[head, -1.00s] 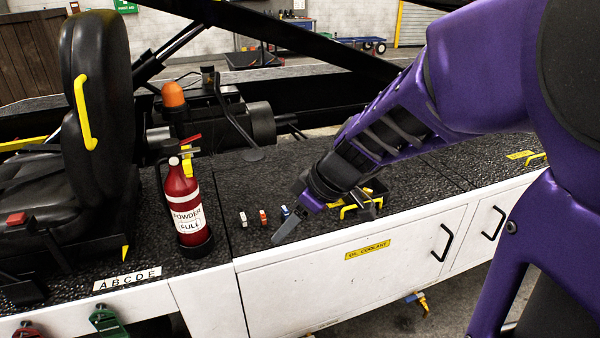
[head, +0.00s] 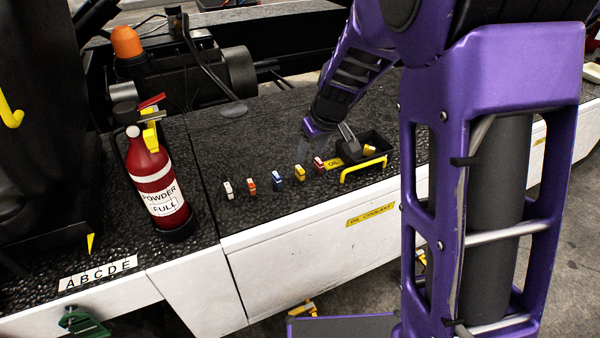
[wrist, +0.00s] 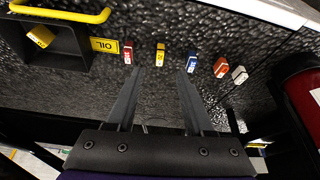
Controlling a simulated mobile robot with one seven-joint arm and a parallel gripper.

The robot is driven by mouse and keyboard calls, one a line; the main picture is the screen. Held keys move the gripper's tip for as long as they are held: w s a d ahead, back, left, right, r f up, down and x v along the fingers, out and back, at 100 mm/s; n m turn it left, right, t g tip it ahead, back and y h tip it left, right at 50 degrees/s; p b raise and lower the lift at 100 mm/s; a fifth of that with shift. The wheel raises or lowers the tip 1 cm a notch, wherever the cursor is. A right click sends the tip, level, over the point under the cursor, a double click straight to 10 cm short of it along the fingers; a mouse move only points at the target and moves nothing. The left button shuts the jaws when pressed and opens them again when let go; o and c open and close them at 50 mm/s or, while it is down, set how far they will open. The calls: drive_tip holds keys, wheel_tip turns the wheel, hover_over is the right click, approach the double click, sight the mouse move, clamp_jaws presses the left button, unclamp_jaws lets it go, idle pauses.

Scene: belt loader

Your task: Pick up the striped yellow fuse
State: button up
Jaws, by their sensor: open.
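A yellow fuse (head: 300,172) with a pale label stands in a row of small fuses on the black textured deck. In the wrist view this yellow fuse (wrist: 160,54) lies just beyond the gap between my fingertips. A second yellow fuse (head: 370,150) is in the black tray (head: 378,140); it also shows in the wrist view (wrist: 40,37), with dark marks. Stripes are too small to tell on either. My gripper (head: 328,144) is open and empty above the deck, behind the row; its fingers show in the wrist view (wrist: 159,80).
The row also has a white fuse (head: 228,189), an orange-red fuse (head: 251,186), a blue fuse (head: 277,178) and a dark red fuse (head: 319,165). A yellow handle (head: 362,171) fronts the tray, next to an OIL label. A red extinguisher (head: 152,180) stands at left.

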sight(300, 169)
drive_tip(key=x, duration=0.6)
drive_tip(key=shift+b, duration=0.4)
drive_tip(key=shift+w+b+x, duration=0.15)
drive_tip(key=shift+b+x, duration=0.05)
drive_tip(key=shift+x, duration=1.2)
drive_tip(key=shift+w+b+x, duration=0.15)
drive_tip(key=shift+b+x, duration=0.05)
drive_tip(key=shift+x, duration=1.2)
drive_tip(key=shift+a+r, duration=0.15)
clamp_jaws()
